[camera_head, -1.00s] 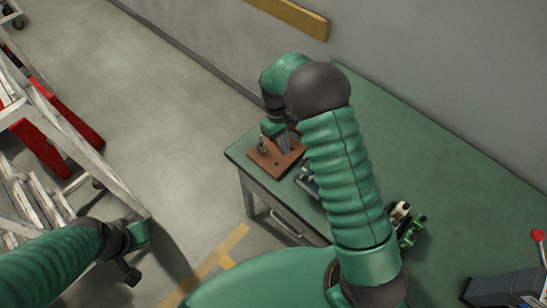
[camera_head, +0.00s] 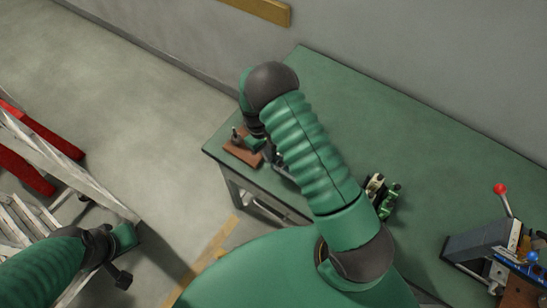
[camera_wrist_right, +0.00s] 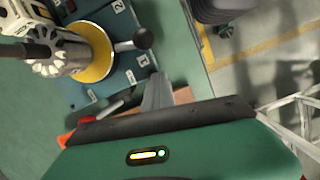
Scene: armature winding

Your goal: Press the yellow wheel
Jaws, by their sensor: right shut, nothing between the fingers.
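The yellow wheel (camera_wrist_right: 100,46) shows in the right wrist view at upper left, as a yellow disc around a ribbed grey shaft. It stands over a blue plate (camera_wrist_right: 118,75) with white numerals. My right gripper (camera_wrist_right: 157,92) is shut and empty, its grey fingers to the lower right of the wheel and apart from it in the picture. In the head view my right gripper (camera_head: 266,150) is small beside a brown board (camera_head: 240,152), and my arm hides the wheel. My left gripper (camera_head: 122,262) is at lower left over the floor, its jaws unclear.
A black ball knob (camera_wrist_right: 143,37) on a lever stands beside the wheel. The green table (camera_head: 375,115) is clear toward the wall. Small green and cream parts (camera_head: 384,193) lie right of my arm. A red-knobbed device (camera_head: 485,240) stands at the right.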

